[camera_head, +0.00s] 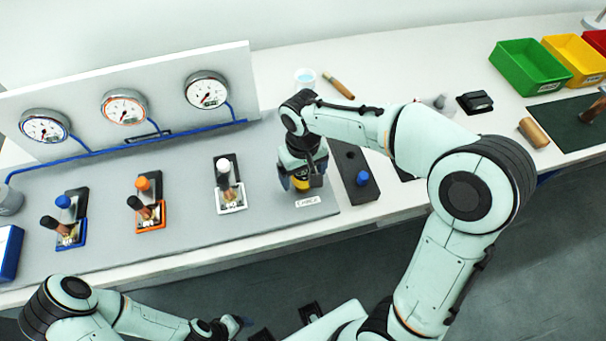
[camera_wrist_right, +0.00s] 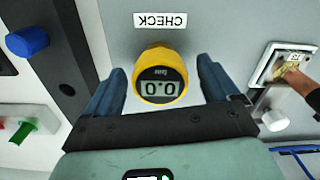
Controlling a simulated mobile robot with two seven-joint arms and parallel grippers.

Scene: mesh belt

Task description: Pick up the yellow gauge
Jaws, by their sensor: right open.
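The yellow gauge (camera_wrist_right: 160,88) is a round yellow body with a dark digital display reading 0.0. In the right wrist view it stands between the two blue fingers of my right gripper (camera_wrist_right: 161,82), with a visible gap on each side. In the head view only part of the yellow gauge (camera_head: 301,185) shows below my right gripper (camera_head: 300,182), which hides the rest. My right gripper is open and pointing down around the gauge. My left gripper (camera_head: 242,321) is low in the head view, off the table's front; its finger opening is not clear.
A white CHECK label (camera_head: 308,201) lies beside the gauge. A dark block with a blue knob (camera_head: 362,178) is right of it. A white-framed fixture (camera_head: 230,185) is to the left. Dial gauges (camera_head: 207,90) line the back panel. Coloured bins (camera_head: 530,67) stand far right.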

